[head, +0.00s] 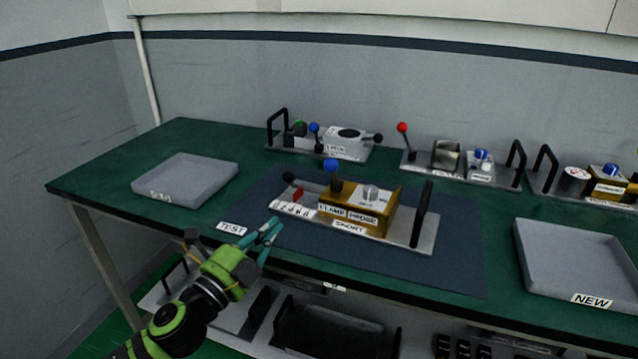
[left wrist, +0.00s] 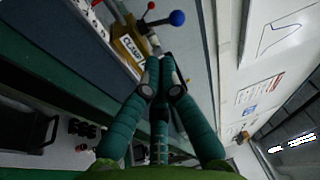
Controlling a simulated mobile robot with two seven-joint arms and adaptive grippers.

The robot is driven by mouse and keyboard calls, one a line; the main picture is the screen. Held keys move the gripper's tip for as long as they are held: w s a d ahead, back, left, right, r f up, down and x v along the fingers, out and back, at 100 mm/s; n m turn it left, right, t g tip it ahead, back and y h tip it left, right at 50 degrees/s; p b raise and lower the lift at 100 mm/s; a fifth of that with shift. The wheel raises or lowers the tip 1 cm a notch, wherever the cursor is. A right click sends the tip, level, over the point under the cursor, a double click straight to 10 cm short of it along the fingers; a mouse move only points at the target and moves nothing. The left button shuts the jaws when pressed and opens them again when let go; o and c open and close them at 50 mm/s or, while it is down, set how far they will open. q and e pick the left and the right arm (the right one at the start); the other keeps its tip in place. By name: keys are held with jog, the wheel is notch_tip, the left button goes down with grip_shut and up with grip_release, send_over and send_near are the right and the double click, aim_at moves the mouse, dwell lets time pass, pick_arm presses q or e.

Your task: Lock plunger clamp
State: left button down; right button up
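The test fixture with the clamp has a gold block (head: 358,208) labelled CLAMP PROBE on a light base plate (head: 424,232). A blue ball knob (head: 331,166) stands up at its left, beside a black ball knob (head: 288,177) and a small red part (head: 298,195). My left gripper (head: 275,228) is in front and left of the fixture, apart from it. Its fingertips look together and empty. In the left wrist view, the blue knob (left wrist: 177,18) and gold block (left wrist: 128,45) lie beyond the fingertips (left wrist: 161,62). My right gripper is not in view.
The fixture stands on a dark mat (head: 440,268) with a TEST label. A grey tray (head: 187,179) is at left and a tray labelled NEW (head: 575,262) at right. Other fixtures (head: 345,143) line the back. A lower shelf holds more parts under the green table.

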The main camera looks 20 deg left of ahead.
pick_arm(q)
jog(key=shift+d+r+m+h, duration=0.45)
jog(key=shift+r+m+h, duration=0.25)
jog(key=shift+m, duration=0.3)
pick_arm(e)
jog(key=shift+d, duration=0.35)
pick_arm(q)
jog(key=p, duration=0.4)
send_near(333, 173)
jog(key=w+r, duration=0.3)
jog(key=w, duration=0.1)
jog(key=shift+w+d+f, duration=0.2)
jog(key=shift+w+d, duration=0.2)
jog(key=shift+d, duration=0.3)
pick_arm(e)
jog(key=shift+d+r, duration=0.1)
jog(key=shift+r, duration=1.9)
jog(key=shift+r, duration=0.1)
